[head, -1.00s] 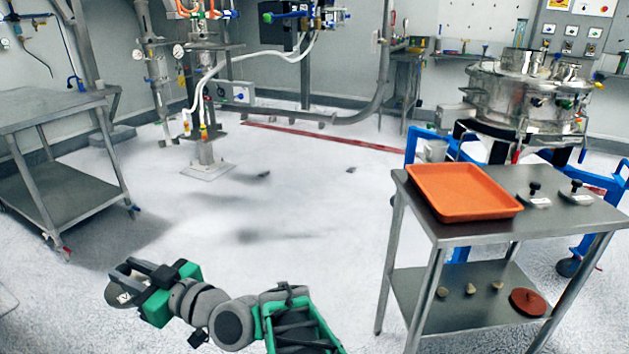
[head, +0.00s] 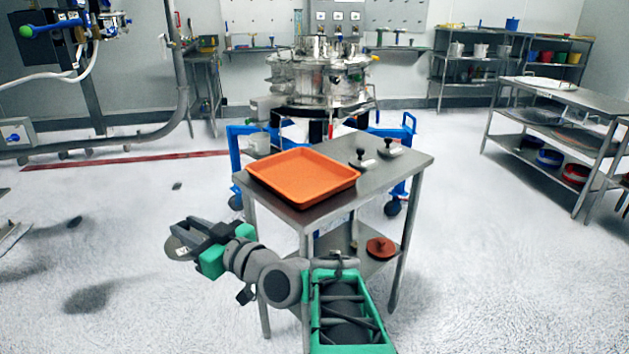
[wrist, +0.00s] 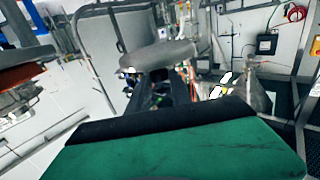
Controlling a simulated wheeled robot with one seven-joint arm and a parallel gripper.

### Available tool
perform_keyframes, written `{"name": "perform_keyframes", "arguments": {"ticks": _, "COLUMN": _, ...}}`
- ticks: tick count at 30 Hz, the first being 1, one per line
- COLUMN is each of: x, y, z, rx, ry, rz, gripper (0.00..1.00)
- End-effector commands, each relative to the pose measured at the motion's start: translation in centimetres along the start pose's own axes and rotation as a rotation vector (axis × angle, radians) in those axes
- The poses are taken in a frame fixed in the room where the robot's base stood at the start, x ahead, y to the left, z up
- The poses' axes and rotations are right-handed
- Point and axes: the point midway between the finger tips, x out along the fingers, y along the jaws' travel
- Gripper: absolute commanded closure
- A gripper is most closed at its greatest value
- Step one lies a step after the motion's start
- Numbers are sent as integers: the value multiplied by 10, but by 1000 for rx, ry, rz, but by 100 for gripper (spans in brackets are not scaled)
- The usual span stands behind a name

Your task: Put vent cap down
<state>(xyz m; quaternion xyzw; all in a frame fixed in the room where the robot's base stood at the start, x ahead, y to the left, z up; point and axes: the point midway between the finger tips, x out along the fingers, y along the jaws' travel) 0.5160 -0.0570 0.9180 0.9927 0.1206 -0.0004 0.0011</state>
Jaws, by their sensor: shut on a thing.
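My gripper (head: 194,238) is shut on the vent cap (head: 176,249), a grey disc with a small pale label. It holds the cap in the air to the left of the steel table (head: 412,158). In the wrist view the cap (wrist: 160,55) shows nearly edge-on between the dark fingers. Its grip point is mostly hidden by the fingers. An orange tray (head: 303,178) lies on the left part of the table top. Two similar caps with black knobs, a nearer one (head: 362,160) and a farther one (head: 389,149), sit right of the tray.
A red-brown disc (head: 381,248) lies on the table's lower shelf. Behind the table stands a steel sifter vessel (head: 318,80) on a blue wheeled frame (head: 240,150). Shelving (head: 545,118) stands at the right.

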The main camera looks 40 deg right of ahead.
Motion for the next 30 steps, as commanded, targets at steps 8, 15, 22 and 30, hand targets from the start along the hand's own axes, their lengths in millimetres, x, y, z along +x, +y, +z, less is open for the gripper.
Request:
{"name": "perform_keyframes", "arguments": {"ticks": 8, "x": -60, "y": 164, "z": -60, "rx": -6, "ry": -1, "rz": 186, "gripper": 100}}
{"name": "perform_keyframes", "arguments": {"ticks": 15, "x": -150, "y": 258, "z": -98, "rx": -5, "ry": -3, "rz": 323, "gripper": 100}}
{"name": "perform_keyframes", "arguments": {"ticks": 22, "x": -171, "y": 282, "z": -102, "rx": -2, "ry": -3, "rz": 358, "gripper": 100}}
{"name": "perform_keyframes", "arguments": {"ticks": 30, "x": -105, "y": 317, "z": -68, "rx": 0, "ry": -3, "rz": 355, "gripper": 100}}
